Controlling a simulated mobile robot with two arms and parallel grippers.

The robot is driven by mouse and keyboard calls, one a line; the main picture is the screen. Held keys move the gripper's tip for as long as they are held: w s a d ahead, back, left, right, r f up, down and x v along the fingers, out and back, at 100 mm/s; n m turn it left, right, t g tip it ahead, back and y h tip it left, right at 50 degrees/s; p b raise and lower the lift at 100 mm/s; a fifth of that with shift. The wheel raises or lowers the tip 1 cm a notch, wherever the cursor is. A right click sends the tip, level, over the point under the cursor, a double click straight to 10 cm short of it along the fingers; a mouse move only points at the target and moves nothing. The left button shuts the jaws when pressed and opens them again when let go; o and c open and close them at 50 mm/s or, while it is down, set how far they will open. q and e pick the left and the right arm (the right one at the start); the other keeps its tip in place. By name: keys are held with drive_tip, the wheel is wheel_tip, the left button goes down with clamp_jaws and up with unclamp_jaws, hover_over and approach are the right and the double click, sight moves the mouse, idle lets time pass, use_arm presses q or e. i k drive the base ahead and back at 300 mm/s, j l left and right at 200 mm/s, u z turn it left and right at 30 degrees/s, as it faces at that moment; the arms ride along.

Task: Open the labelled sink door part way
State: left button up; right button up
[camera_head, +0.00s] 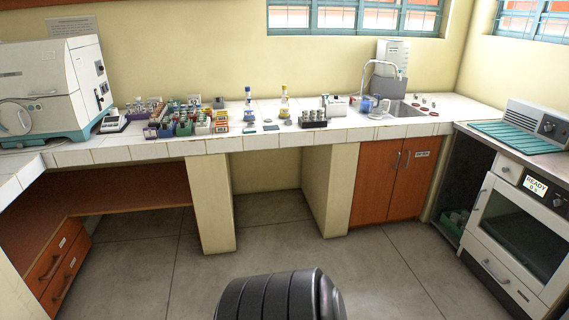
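The sink cupboard stands under the counter, right of centre, below the sink (400,109). It has two orange-brown doors side by side, each with a slim metal upright handle near the middle seam. The right door (409,187) bears a small white label (423,154) near its top; its text is too small to read. The left door (372,190) has no label that I can see. Both doors look shut. Neither of my grippers shows in the head view, and nothing touches the doors.
Tiled floor (385,265) lies clear before the cupboard. A pale counter pillar (338,190) stands left of it. An incubator with a "READY" display (536,183) stands at the right. Racks, bottles and a tap (366,80) crowd the counter.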

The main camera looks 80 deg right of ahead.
sight(418, 155)
drive_tip(key=z, duration=3.7)
drive_tip(key=i+l, duration=0.1)
drive_tip(key=i, duration=0.4)
drive_tip(key=i+l, duration=0.15)
drive_tip(key=i, duration=0.3)
